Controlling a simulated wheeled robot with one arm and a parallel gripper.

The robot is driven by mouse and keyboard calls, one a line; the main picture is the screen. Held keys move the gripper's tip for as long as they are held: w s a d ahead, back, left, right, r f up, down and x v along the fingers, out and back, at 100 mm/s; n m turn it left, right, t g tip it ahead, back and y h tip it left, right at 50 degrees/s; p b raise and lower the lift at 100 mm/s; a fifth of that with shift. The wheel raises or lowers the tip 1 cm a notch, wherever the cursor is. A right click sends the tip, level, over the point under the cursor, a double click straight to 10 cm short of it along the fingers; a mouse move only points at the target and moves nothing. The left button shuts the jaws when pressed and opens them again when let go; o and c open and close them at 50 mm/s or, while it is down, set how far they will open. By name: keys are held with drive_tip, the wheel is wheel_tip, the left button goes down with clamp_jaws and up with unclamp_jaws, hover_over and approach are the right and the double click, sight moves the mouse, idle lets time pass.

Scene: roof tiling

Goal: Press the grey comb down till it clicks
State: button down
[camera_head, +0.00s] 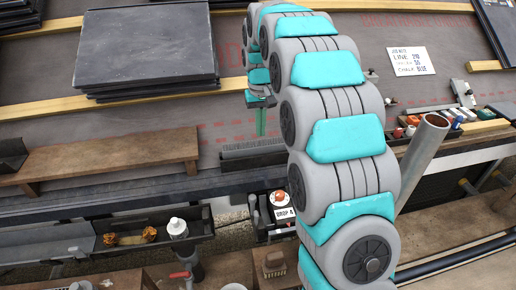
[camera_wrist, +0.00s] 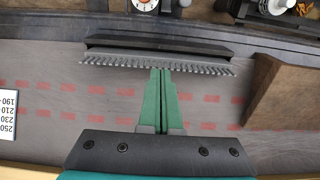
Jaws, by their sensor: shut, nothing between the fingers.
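The grey comb (camera_head: 255,157) lies along the roof's lower edge, below my gripper in the head view. In the wrist view the comb (camera_wrist: 120,52) shows as a long dark bar with a row of grey teeth towards me. My gripper (camera_head: 261,134) points down at the roof beside the comb's toothed side, its green fingers together. In the wrist view my gripper (camera_wrist: 162,71) has its fingertips at the middle of the tooth row, with nothing between them. I cannot tell whether the tips touch the comb. I cannot tell whether the comb is fully seated.
A stack of dark slates (camera_head: 145,45) rests on wooden battens at the upper left. A brown plank bench (camera_head: 110,160) stands left of the comb, and a grey pipe (camera_head: 422,160) rises at the right. A gutter tray (camera_head: 150,240) hangs below the edge. Bare underlay surrounds the fingers.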

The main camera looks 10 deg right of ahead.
drive_tip(key=shift+f, duration=0.9)
idle(0.7)
drive_tip(key=shift+r, duration=0.15)
idle(0.3)
wheel_tip(320, 180, up, 9)
drive_tip(key=p, duration=0.3)
idle(0.7)
drive_tip(key=s+f+g, duration=0.1)
drive_tip(key=s+f, duration=0.2)
drive_tip(key=s, duration=1.8)
drive_tip(key=s+f, duration=0.3)
drive_tip(key=s, duration=1.8)
drive_tip(key=shift+s+f+g, duration=0.2)
drive_tip(key=shift+s+g, duration=0.05)
drive_tip(key=shift+g, duration=0.15)
drive_tip(key=shift+a, duration=0.1)
